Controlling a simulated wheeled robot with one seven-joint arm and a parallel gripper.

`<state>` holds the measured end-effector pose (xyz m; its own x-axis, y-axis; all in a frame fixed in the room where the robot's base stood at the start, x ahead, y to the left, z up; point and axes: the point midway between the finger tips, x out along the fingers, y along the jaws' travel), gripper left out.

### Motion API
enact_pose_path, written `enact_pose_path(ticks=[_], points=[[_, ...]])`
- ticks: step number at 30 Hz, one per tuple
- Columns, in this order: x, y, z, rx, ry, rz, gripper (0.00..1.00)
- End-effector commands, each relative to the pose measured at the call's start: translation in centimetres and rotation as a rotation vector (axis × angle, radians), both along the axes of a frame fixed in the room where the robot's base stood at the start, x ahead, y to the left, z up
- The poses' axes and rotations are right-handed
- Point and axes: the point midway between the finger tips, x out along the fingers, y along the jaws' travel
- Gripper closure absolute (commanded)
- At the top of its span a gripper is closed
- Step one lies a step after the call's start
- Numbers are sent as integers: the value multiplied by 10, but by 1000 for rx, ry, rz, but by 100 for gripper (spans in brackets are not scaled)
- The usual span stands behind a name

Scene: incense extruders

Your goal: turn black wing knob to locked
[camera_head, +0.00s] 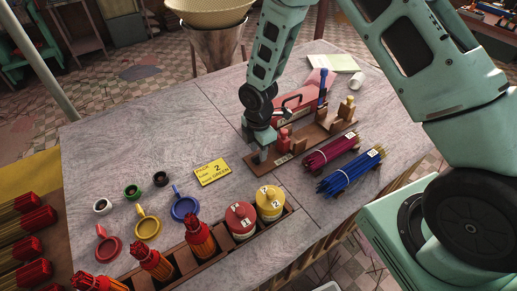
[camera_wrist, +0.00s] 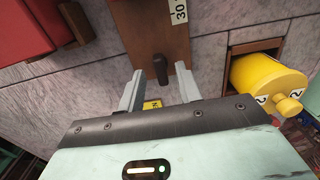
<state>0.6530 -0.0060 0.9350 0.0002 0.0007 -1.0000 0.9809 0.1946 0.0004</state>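The black wing knob (camera_wrist: 161,70) shows in the wrist view as a small dark upright tab on the end of a brown wooden board (camera_wrist: 150,35). A white label reading 30 lies beside it. My gripper (camera_wrist: 159,80) is open, with one finger on each side of the knob's line. Gaps show between the knob and both fingers; I cannot tell how deep the knob sits between them. In the head view my gripper (camera_head: 262,152) points down at the near left end of the board (camera_head: 311,135). The knob cannot be made out there.
A red extruder body (camera_head: 297,103) stands behind the board. Incense bundles, purple (camera_head: 331,150) and blue (camera_head: 350,171), lie to the right. A yellow card (camera_head: 212,172) lies left. Red (camera_head: 241,218) and yellow (camera_head: 270,202) canisters stand in front. The table's back left is clear.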

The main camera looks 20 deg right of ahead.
Motion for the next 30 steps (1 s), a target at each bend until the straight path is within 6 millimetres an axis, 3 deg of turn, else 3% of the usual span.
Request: enact_pose_path(ticks=[5,13,14,17,18,30], points=[[-1,0,-11,-1,1,1,65],[0,0,-12,-1,0,1,65],[0,0,-12,-1,0,1,68],[0,0,-12,-1,0,1,96],[0,0,-12,-1,0,0,100],[-1,0,-13,-1,0,-45,100]])
